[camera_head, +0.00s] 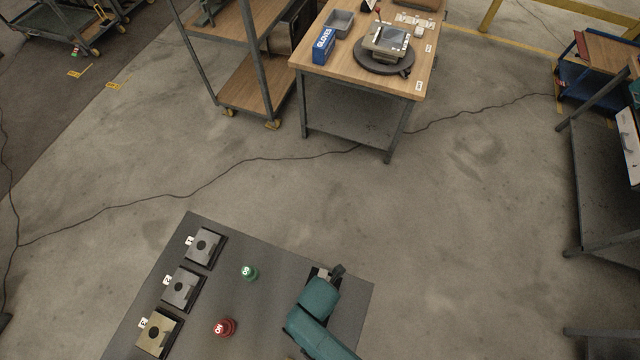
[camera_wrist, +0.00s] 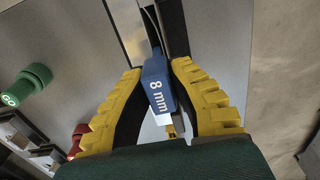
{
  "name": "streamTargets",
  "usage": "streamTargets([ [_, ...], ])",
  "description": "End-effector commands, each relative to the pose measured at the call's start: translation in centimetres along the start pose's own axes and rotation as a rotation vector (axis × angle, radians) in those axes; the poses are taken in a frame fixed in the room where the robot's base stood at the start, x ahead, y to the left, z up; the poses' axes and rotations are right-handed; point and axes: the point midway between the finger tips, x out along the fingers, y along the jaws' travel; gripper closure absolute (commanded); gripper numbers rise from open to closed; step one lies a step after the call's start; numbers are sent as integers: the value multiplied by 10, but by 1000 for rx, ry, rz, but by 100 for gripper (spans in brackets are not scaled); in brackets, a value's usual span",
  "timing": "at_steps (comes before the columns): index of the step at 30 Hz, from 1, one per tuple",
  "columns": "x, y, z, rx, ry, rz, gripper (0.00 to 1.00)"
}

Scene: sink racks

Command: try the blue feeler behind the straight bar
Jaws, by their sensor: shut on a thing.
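The blue feeler (camera_wrist: 156,84), marked "8 mm", is between the yellow fingers of my gripper (camera_wrist: 157,82) in the wrist view. The fingers are shut on it. Beyond its far end are a bright metal strip (camera_wrist: 130,32) and a dark curved strip (camera_wrist: 171,24); I cannot tell which is the straight bar or whether the feeler touches either. In the head view my gripper is near the right side of the grey table, largely hidden by my teal arm, and the feeler cannot be made out.
A green GO knob (camera_head: 249,273) and a red knob (camera_head: 225,327) stand on the grey table (camera_head: 235,245). A wooden workbench (camera_head: 340,75) stands well beyond, across open floor.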

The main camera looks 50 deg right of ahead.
Motion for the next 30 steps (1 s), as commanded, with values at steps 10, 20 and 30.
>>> streamTargets([
  [10, -21, 0, 0, 0, 0, 0, 100],
  [20, -39, 0, 0, 0, 0, 0, 100],
  [30, -55, 0, 0, 0, 0, 1, 100],
])
